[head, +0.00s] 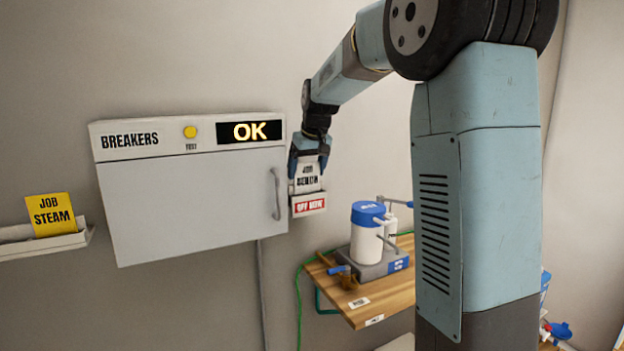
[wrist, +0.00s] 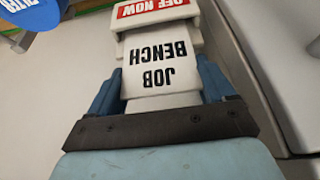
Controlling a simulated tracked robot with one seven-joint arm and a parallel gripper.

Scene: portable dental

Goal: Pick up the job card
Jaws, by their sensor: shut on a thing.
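A white job card (head: 308,178) marked "JOB BENCH" stands upright in a small white holder (head: 308,205) with a red "OFF NOW" label, on the wall just right of the breaker box. My gripper (head: 309,160) reaches it from above and is shut on the card's upper part. In the wrist view the card (wrist: 160,62) lies between the two blue fingers (wrist: 163,95), its lettering upside down. Its far end meets the holder (wrist: 155,15); whether it is still inside the slot is hard to tell.
The breaker box (head: 190,200), with an "OK" display and a door handle, is close left of my gripper. A yellow "JOB STEAM" card (head: 51,214) sits in a wall tray (head: 60,242) at far left. A wooden bench (head: 385,300) with a blue-lidded white canister (head: 367,235) is below right.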

